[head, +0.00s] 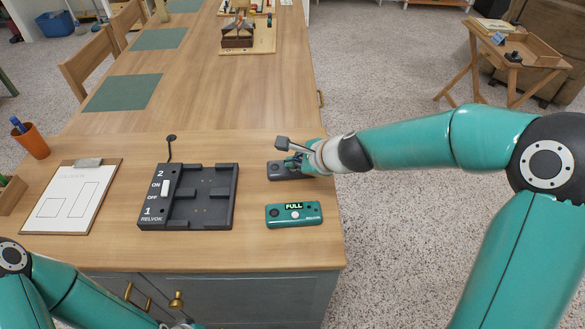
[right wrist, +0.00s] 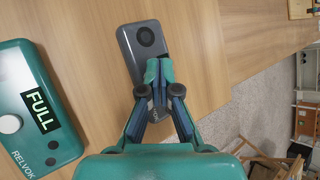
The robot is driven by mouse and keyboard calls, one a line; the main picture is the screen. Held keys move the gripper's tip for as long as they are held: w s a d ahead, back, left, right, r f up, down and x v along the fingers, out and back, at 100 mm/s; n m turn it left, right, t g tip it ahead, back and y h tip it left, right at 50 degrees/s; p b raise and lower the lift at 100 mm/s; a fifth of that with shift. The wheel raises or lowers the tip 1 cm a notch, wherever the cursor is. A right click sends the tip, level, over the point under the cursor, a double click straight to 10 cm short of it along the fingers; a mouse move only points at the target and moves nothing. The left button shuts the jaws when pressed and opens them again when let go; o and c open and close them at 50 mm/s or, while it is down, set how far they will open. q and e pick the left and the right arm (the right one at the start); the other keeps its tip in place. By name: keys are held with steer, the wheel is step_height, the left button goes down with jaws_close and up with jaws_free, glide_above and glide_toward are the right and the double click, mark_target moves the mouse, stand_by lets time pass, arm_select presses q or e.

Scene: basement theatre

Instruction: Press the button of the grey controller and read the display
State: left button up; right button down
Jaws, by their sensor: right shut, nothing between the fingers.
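The grey controller (head: 277,172) lies on the near right part of the table. In the right wrist view, the grey controller (right wrist: 127,41) shows a dark round spot at its far end. My right gripper (head: 292,162) is shut and empty, with its fingertips (right wrist: 158,66) over the controller's middle. I cannot tell whether they touch it. The fingers hide the middle of its face, and I see no readable display or button there.
A teal controller (head: 281,222) nearby has a white button and a display reading FULL; it also shows in the right wrist view (right wrist: 57,146). Left of it are a black RELVOK dock (head: 226,218) with an ON/OFF switch and a clipboard (head: 69,206). The table's right edge is close.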

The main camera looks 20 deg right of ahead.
steer(key=shift+f, duration=0.15)
stand_by(0.3)
steer(key=shift+r+p, duration=0.7)
steer(key=shift+r, duration=0.1)
step_height(320, 180, up, 5)
steer(key=p, duration=0.5)
stand_by(0.6)
